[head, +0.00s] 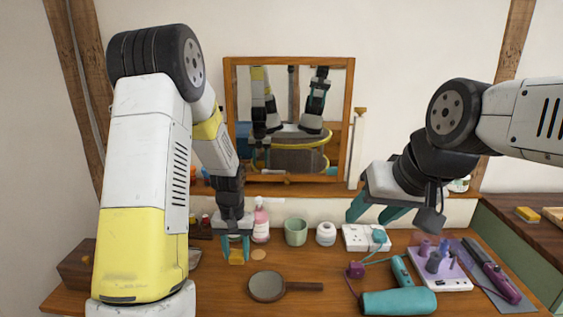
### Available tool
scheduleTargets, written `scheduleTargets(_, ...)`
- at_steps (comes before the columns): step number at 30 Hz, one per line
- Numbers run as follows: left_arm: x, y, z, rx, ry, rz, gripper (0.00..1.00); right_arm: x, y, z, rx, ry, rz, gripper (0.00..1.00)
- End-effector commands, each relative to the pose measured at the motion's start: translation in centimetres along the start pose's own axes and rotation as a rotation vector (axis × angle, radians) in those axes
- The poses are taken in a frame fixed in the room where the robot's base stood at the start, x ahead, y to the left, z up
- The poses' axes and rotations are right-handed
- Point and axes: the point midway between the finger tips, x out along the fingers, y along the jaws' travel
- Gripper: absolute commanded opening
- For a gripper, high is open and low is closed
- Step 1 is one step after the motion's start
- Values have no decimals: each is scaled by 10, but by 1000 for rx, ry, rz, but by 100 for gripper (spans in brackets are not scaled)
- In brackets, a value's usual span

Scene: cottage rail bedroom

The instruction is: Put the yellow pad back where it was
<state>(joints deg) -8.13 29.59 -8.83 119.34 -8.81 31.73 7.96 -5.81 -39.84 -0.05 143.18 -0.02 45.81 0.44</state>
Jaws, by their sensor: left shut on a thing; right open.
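My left gripper (236,247) points down over the wooden tabletop (340,290). It is shut on a small yellow pad (236,258), which shows just below and between its teal fingers. I cannot tell whether the pad touches the tabletop. A round tan disc (258,255) lies just right of it. My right gripper (374,212) is open and empty, above the back of the table near the white socket box (358,238). Another yellow block (527,214) lies on the dark wooden surface at the far right.
A pink bottle (261,222), a green cup (296,232) and a white jar (326,234) stand along the back. A framed mirror (228,115) stands behind.

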Motion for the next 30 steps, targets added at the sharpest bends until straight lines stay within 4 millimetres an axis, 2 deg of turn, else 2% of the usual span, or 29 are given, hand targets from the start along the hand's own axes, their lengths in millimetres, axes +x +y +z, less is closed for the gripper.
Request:
scheduleTargets(5,4,1,7,2,-3,1,8,-1,0,1,-10,3,1,49)
scheduleTargets(8,15,6,30,6,-8,2,8,-1,0,1,-9,3,1,49)
scheduleTargets(15,40,13,101,5,-7,1,8,-1,0,0,-8,3,1,49)
scheduleTargets(19,45,12,120,-1,-3,-2,8,-1,0,0,-8,3,1,49)
scheduleTargets(23,48,6,109,-6,0,-3,8,-1,0,0,-7,3,1,49)
scheduleTargets(30,54,-16,48,-5,0,-3,8,-1,0,0,-7,3,1,49)
